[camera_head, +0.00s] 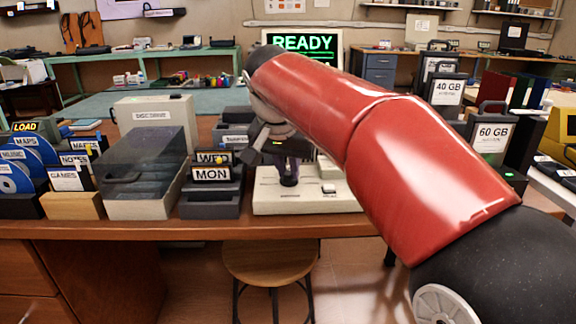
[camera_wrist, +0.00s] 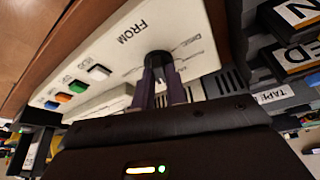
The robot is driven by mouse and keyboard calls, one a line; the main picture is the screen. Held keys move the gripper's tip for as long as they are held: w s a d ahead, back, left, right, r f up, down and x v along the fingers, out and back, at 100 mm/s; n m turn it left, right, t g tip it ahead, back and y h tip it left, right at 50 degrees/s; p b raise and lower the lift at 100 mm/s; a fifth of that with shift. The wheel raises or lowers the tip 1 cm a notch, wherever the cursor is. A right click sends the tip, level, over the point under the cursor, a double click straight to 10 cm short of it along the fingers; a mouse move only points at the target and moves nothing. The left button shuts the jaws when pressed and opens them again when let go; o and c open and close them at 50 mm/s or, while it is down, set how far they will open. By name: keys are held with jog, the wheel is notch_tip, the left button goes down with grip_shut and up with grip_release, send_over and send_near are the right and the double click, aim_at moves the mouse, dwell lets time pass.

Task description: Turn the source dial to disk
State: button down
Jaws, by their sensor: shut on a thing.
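The source dial is a black knob (camera_wrist: 158,57) beside the word FROM on the cream panel of a device (camera_wrist: 195,22). Small labels and lines spread around the knob in the wrist view, and one seems to read DISC. My gripper (camera_wrist: 160,74) has its purple fingers shut on the knob from both sides. In the head view the device (camera_head: 335,198) stands on the desk, and my gripper (camera_head: 289,170) points down onto it. The knob's dark base (camera_head: 288,181) shows below the fingers. The pointer's exact direction cannot be told.
Orange, green and blue buttons (camera_wrist: 79,86) line the panel. A monitor (camera_head: 306,41) reads READY behind my arm. WED and MON boxes (camera_head: 211,174) and a clear-lidded case (camera_head: 145,180) stand left of the device. Drives marked 40 GB and 60 GB (camera_head: 490,134) stand right. A stool (camera_head: 268,262) is in front.

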aim_at(283, 192)
jog(key=c, duration=1.4)
grip_release()
jog(key=shift+c, duration=0.2)
jog(key=v, duration=0.7)
jog(key=shift+s+r, duration=0.2)
jog(key=shift+r, duration=0.15)
jog(key=s+d+f+n, duration=0.2)
jog(key=s+d+f, duration=0.4)
jog(key=s+f, duration=0.4)
jog(key=s+d+f+n+t+y, duration=0.1)
jog(key=s+d+f+n, duration=0.1)
jog(key=s+d+f, duration=0.5)
jog(key=s+f, duration=0.4)
jog(key=shift+d+f+y, duration=0.3)
jog(key=shift+d+f, duration=0.05)
jog(key=shift+f, duration=0.05)
